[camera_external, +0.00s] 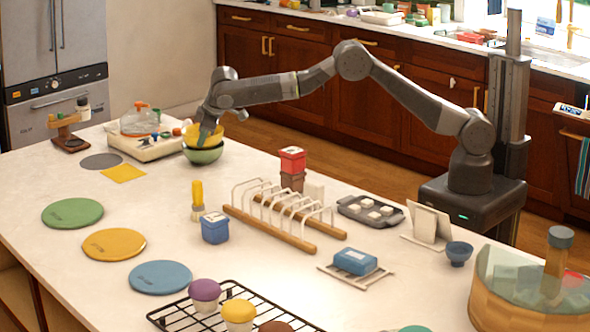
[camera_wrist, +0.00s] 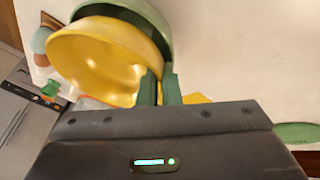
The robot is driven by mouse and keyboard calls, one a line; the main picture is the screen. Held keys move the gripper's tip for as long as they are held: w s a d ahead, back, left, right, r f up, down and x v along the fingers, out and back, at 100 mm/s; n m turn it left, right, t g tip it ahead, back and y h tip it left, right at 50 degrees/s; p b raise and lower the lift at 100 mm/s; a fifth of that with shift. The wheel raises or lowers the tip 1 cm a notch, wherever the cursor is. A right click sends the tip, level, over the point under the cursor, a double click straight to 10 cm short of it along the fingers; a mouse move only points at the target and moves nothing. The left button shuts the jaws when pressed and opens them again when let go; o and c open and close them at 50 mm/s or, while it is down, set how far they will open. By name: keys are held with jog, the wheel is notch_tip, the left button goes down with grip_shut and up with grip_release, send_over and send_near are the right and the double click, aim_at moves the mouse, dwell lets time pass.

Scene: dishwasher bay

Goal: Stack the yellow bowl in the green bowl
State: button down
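The yellow bowl (camera_external: 214,138) sits directly over the green bowl (camera_external: 204,157) on the counter, with its lower part hidden by the green rim. In the wrist view the yellow bowl (camera_wrist: 95,60) is large and the green bowl (camera_wrist: 150,18) shows behind it. Whether the yellow bowl rests inside or is held just above, I cannot tell. My gripper (camera_external: 205,136) reaches down at the near side of the bowls. In the wrist view its green fingertips (camera_wrist: 160,80) are close together, one on each side of the yellow bowl's wall, pinching it.
A tabletop appliance with a glass lid (camera_external: 140,122) stands just left of the bowls. A yellow square (camera_external: 123,173) and a grey disc (camera_external: 101,161) lie flat nearby. A wooden rack (camera_external: 270,228) and stacked red and brown boxes (camera_external: 292,160) stand to the right.

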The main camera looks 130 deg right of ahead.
jog(key=shift+f, duration=0.4)
jog(key=shift+a+f+b, duration=0.15)
jog(key=shift+f+b, duration=0.2)
jog(key=shift+f, duration=0.3)
jog(key=c, duration=1.6)
grip_release()
jog(key=shift+s+f, duration=0.15)
jog(key=shift+s, duration=0.1)
jog(key=shift+f, duration=0.1)
jog(key=shift+w, duration=0.1)
jog(key=shift+w+r, duration=0.1)
jog(key=shift+r, duration=0.7)
jog(key=b+v, duration=0.1)
jog(key=v, duration=1.1)
jog(key=shift+r, duration=0.1)
